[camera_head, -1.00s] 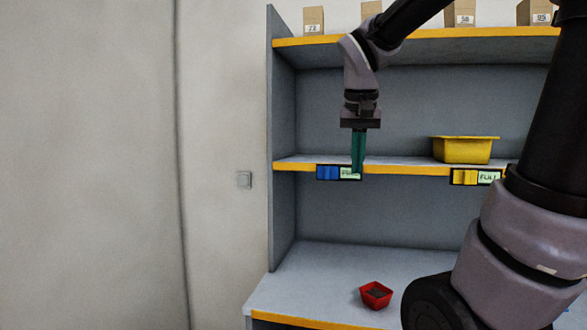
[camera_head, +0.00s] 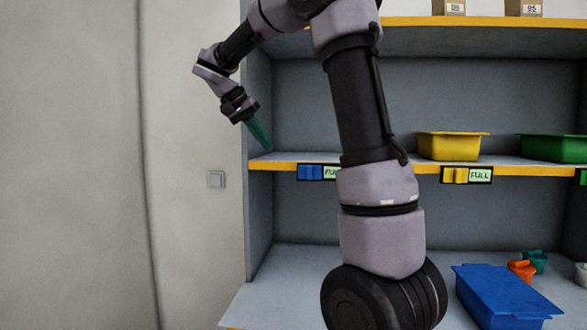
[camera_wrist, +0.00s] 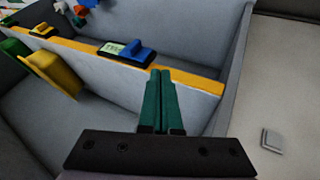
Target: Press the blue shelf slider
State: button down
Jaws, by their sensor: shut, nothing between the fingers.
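The blue shelf slider (camera_head: 310,172) is on the yellow front edge of the middle shelf, left of a pale label reading "FULL" that my arm partly hides. In the wrist view the blue slider (camera_wrist: 137,53) stands out from its dark plate beside the label. My gripper (camera_head: 265,147), with green fingers, is shut and empty. It is tilted, left of the slider near the shelf's left end, apart from the slider. In the wrist view the fingertips of my gripper (camera_wrist: 160,72) are close to the yellow edge; contact there cannot be told.
A yellow slider (camera_head: 454,175) with a "FULL" label is further right, below a yellow bin (camera_head: 453,146). A green bin (camera_head: 555,148) stands beside that bin. A blue tray (camera_head: 500,296) lies on the lower surface. A wall switch (camera_head: 216,179) is left of the shelf.

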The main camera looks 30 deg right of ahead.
aim_at(324, 168)
jog(key=s+d+f, duration=0.2)
jog(key=d+f, duration=0.6)
jog(key=d, duration=0.1)
jog(key=shift+d, duration=0.25)
jog(key=s+d, duration=0.1)
jog(key=d, duration=0.1)
jog(key=s+d, duration=0.3)
jog(key=d, duration=0.1)
jog(key=shift+s+d, duration=0.15)
jog(key=shift+d, duration=0.05)
dwell(0.4)
